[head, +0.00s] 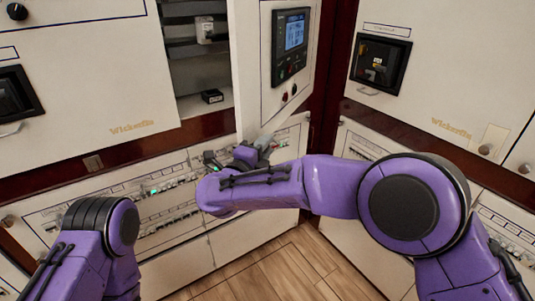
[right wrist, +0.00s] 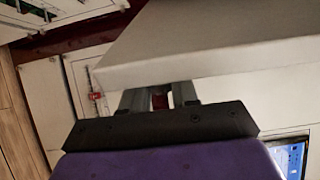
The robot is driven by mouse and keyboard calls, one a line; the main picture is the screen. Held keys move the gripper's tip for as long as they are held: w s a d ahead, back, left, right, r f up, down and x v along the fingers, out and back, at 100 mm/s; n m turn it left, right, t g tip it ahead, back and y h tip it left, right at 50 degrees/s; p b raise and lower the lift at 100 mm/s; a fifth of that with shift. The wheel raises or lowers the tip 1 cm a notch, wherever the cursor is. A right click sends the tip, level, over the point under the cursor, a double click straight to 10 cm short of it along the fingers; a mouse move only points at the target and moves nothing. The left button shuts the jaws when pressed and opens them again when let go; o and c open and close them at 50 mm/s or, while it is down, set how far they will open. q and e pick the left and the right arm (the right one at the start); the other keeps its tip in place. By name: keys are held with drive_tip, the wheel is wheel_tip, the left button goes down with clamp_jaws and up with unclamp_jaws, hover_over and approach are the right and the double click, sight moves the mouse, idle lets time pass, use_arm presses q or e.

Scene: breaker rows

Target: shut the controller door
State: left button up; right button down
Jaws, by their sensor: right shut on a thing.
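The controller door (head: 304,88) is a cream panel with a blue-lit screen (head: 294,36) and small knobs. It stands swung open in the head view, with the shelved compartment (head: 195,75) showing to its left. My right gripper (head: 264,141) is at the door's lower edge, shut on it. In the right wrist view the fingers of my right gripper (right wrist: 157,98) run under a pale slab that hides their tips, so the exact contact is hidden. The screen also shows at the lower right of that view (right wrist: 291,157). My left arm is at the lower left of the head view, its gripper out of view.
A small black box (head: 212,96) sits on the compartment's lower shelf. Breaker rows (head: 160,205) run along the lower panels. Cream cabinet fronts (head: 445,75) stand at the right. The wooden floor (head: 290,272) is clear.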

drive_tip(key=shift+w+a, duration=0.15)
drive_tip(key=shift+a, duration=0.05)
drive_tip(key=c, duration=0.9)
unclamp_jaws()
drive_tip(key=shift+w+d, duration=0.1)
drive_tip(key=shift+w, duration=0.1)
